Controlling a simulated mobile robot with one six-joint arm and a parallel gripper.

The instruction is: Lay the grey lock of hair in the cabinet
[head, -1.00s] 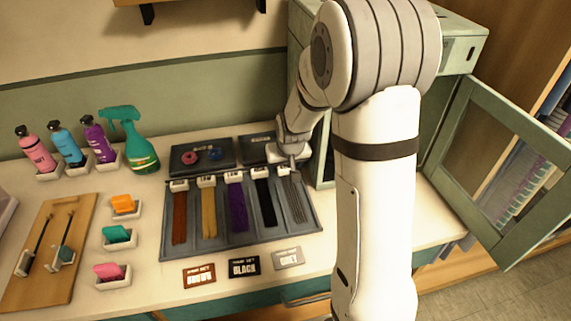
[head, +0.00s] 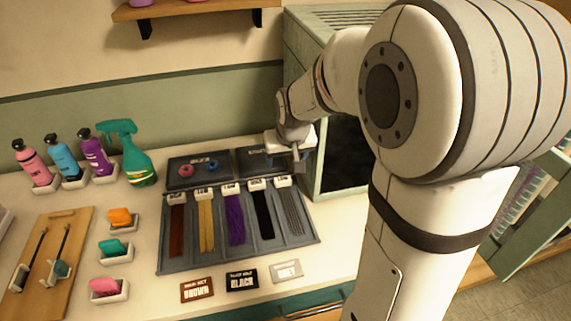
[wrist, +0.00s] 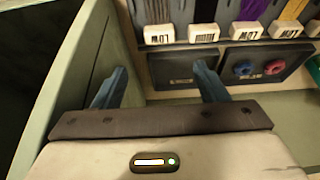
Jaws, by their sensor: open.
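The grey lock of hair (head: 291,212) lies in the rightmost slot of the dark tray (head: 190,264), with a white label clip at its upper end. In the wrist view part of the grey lock (wrist: 152,11) shows at the top edge. My gripper (head: 298,165) is open and empty, beyond the clip end of the lock and beside the cabinet. Its two blue-grey fingers are spread in the wrist view (wrist: 160,85). The green cabinet (head: 301,67) stands at the back right, with a dark opening (head: 343,158); my arm hides much of it.
Brown, yellow, purple and black locks fill the other slots. Two dark panels (head: 200,172) lie behind the tray. Name cards (head: 242,279) lie in front. Bottles (head: 96,153), sponges (head: 122,218) and a wooden board (head: 50,262) stand left. The open cabinet door (head: 510,245) shows at right.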

